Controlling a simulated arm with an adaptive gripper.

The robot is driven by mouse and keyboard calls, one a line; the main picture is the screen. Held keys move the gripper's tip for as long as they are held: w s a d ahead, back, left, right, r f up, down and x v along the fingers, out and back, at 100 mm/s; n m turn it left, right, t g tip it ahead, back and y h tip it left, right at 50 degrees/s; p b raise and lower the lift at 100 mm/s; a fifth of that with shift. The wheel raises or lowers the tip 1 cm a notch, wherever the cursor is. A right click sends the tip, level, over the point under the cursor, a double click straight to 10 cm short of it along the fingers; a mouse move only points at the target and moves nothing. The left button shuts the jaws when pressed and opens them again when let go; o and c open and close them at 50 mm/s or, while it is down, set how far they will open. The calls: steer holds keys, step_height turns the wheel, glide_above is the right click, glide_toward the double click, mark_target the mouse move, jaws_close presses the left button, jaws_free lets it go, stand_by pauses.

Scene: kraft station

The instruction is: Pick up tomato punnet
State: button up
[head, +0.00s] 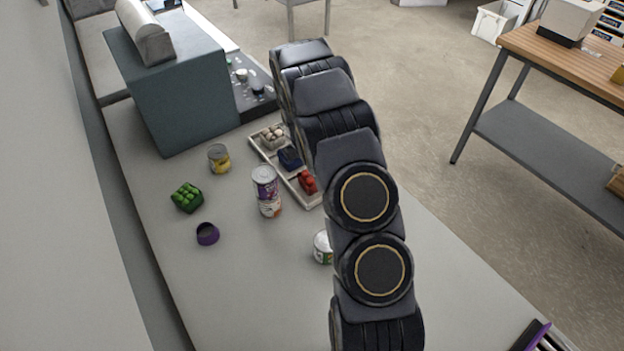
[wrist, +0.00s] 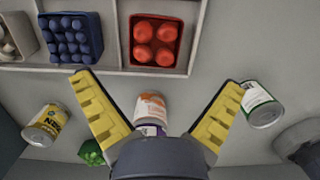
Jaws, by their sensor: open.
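The tomato punnet is a red box with several round red tomatoes (wrist: 155,42), in the right compartment of a pale tray, near the top middle of the wrist view. In the head view the punnet (head: 307,182) shows partly, left of my arm. My gripper (wrist: 160,80) is open and empty in the wrist view, its two yellow fingers spread wide. The punnet lies beyond the fingertips, roughly centred between them, and they appear apart from it. In the head view my arm hides the gripper.
The pale tray (wrist: 110,66) also holds a blue punnet (wrist: 71,38) and a pale punnet (head: 272,133). A yellow can (head: 219,158), green punnet (head: 187,197), purple bowl (head: 207,233) and green-white can (head: 323,247) stand on the counter.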

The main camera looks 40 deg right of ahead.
steer(key=f, duration=0.1)
steer(key=d+f, duration=0.1)
steer(key=f, duration=0.3)
steer(key=shift+w+d+f, duration=0.2)
steer(key=shift+w+d, duration=0.05)
steer(key=shift+d, duration=0.1)
steer(key=c, duration=1.2)
